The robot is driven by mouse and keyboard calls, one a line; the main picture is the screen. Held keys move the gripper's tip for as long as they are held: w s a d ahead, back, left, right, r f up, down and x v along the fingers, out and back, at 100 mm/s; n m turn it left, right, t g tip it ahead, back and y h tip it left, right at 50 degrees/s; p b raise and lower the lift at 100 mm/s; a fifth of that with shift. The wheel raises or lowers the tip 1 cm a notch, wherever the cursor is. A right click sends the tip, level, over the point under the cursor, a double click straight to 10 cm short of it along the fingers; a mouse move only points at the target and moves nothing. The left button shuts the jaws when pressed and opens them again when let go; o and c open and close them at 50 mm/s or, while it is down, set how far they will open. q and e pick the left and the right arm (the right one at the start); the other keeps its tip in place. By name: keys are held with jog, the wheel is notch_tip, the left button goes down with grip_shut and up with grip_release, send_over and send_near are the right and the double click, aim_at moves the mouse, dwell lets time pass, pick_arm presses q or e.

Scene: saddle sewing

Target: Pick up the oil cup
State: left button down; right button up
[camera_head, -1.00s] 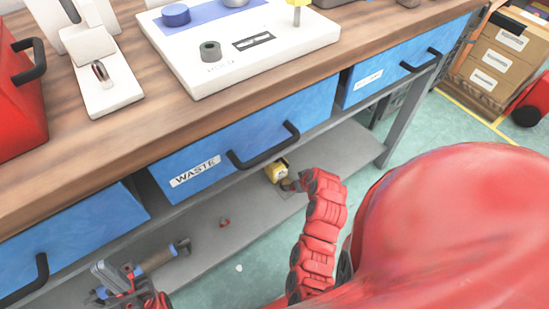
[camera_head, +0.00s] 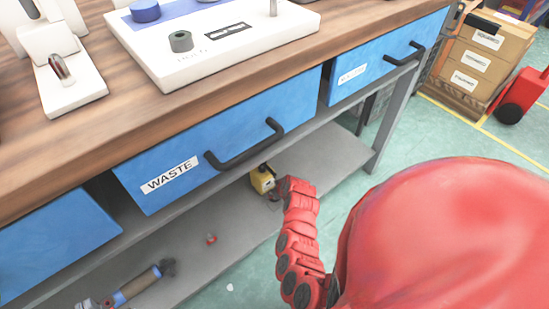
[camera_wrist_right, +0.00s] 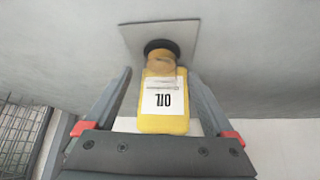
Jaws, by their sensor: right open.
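In the head view the oil cup (camera_head: 262,179) is on the grey lower shelf, under the WASTE drawer. My right gripper (camera_wrist_right: 160,75) is open, with one finger on each side of the cup. Small gaps seem to show, but I cannot tell whether a finger touches. In the head view my right arm hides part of the cup's surroundings.
The workbench (camera_head: 60,135) with blue drawers (camera_head: 220,140) overhangs the shelf (camera_head: 335,155). A cylindrical tool (camera_head: 137,286) and a small red object (camera_head: 211,239) lie on the shelf to the left. Stacked boxes (camera_head: 475,60) stand at the far right.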

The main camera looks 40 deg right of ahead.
jog(key=shift+x, duration=1.2)
grip_shut()
jog(key=shift+r, duration=0.15)
